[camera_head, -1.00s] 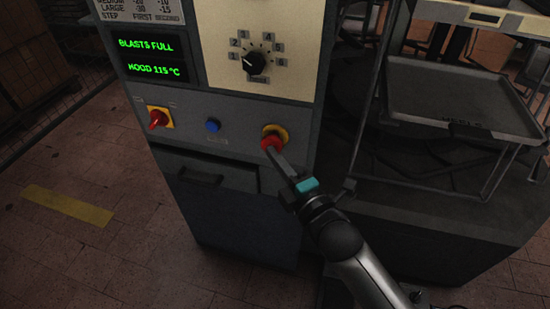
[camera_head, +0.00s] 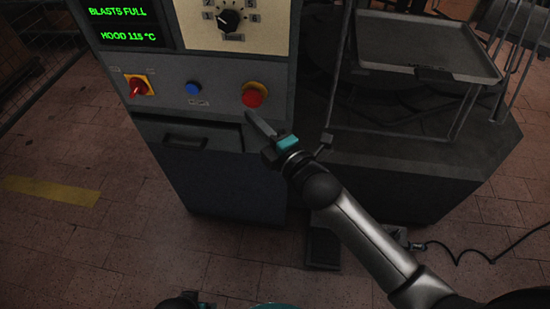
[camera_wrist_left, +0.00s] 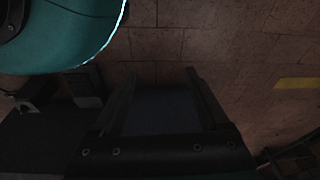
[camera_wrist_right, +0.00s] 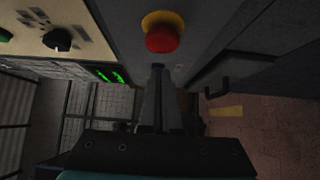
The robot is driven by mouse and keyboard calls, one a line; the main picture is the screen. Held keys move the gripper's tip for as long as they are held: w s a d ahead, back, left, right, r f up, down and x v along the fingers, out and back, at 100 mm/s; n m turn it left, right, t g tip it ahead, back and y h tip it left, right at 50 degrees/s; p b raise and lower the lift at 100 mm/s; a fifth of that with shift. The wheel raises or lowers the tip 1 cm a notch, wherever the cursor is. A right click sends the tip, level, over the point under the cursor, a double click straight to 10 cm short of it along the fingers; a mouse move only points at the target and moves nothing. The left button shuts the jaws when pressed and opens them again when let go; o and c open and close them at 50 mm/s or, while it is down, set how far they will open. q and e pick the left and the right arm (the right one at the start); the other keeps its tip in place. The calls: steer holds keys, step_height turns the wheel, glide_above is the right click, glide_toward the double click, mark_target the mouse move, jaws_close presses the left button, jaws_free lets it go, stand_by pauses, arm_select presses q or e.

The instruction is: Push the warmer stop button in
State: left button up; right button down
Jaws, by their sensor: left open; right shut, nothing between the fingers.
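The stop button is a red mushroom head (camera_head: 253,97) on a yellow collar on the machine's grey front panel. It also shows in the right wrist view (camera_wrist_right: 163,39), ahead of the fingertips. My right gripper (camera_head: 250,117) is shut and empty. Its tips are just below the button in the head view, with a small gap seen in the right wrist view (camera_wrist_right: 158,68). I cannot tell how far in the button sits. My left gripper (camera_wrist_left: 160,80) is open and empty in the left wrist view, over the brick floor and away from the panel.
Left of the button are a blue button (camera_head: 193,88) and a red rotary switch (camera_head: 138,86) on a yellow plate. A drawer handle (camera_head: 185,142) is below. A dial (camera_head: 228,20) and a green display (camera_head: 125,25) are above. A tray rack (camera_head: 430,60) stands at the right.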

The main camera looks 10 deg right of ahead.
arm_select(q)
steer(key=s+a+f+p, duration=0.2)
steer(key=s+a+f, duration=0.1)
steer(key=s+f, duration=0.1)
arm_select(e)
steer(key=v, duration=1)
steer(key=shift+s, duration=0.25)
steer(key=shift+a, duration=0.2)
steer(key=shift+f, duration=0.15)
